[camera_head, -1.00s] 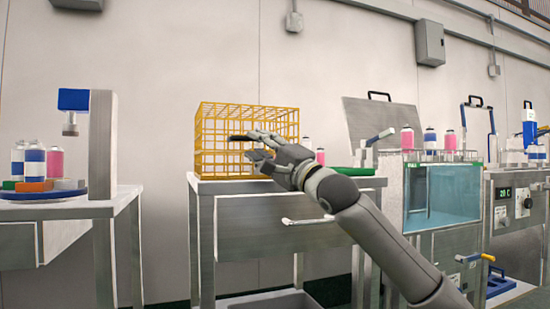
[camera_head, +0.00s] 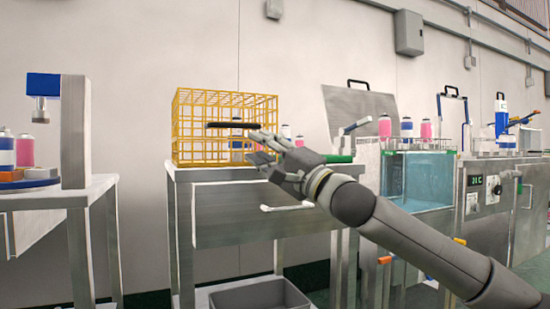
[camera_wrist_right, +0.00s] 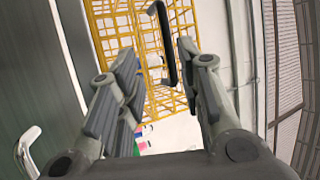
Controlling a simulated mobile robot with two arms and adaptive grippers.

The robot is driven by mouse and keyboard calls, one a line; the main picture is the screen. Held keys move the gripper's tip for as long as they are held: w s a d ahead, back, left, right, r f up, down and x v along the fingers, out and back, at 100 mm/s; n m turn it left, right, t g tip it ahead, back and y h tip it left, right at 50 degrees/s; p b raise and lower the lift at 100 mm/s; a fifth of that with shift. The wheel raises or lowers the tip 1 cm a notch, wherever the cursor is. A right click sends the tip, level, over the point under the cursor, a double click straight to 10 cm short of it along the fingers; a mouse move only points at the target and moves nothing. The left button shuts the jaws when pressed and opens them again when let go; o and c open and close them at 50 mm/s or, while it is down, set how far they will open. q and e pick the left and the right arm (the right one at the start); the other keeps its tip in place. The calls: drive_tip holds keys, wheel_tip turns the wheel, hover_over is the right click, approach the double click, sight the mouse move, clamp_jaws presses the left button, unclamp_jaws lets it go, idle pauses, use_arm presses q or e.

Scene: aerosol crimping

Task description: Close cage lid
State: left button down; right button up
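The yellow wire cage (camera_head: 190,108) stands on a grey metal cart at the left of centre. A dark bar handle (camera_head: 232,125) lies across its upper part; it also shows in the wrist view (camera_wrist_right: 163,38). I cannot tell from here whether the lid is shut. My right gripper (camera_head: 257,147) is just right of the handle and below it, in front of the cage. In the wrist view its fingers (camera_wrist_right: 158,58) are spread and empty, with the handle beyond the tips. Some cans show through the wires. My left gripper is out of view.
The cart (camera_head: 213,178) has a drawer handle (camera_head: 287,207) on its front and a grey bin (camera_head: 262,297) below. A water bath (camera_head: 418,183) stands to the right, with cans behind it. A press (camera_head: 75,130) is at the left.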

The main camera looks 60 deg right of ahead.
drive_tip(key=shift+v, duration=1.85)
drive_tip(key=shift+w, duration=0.1)
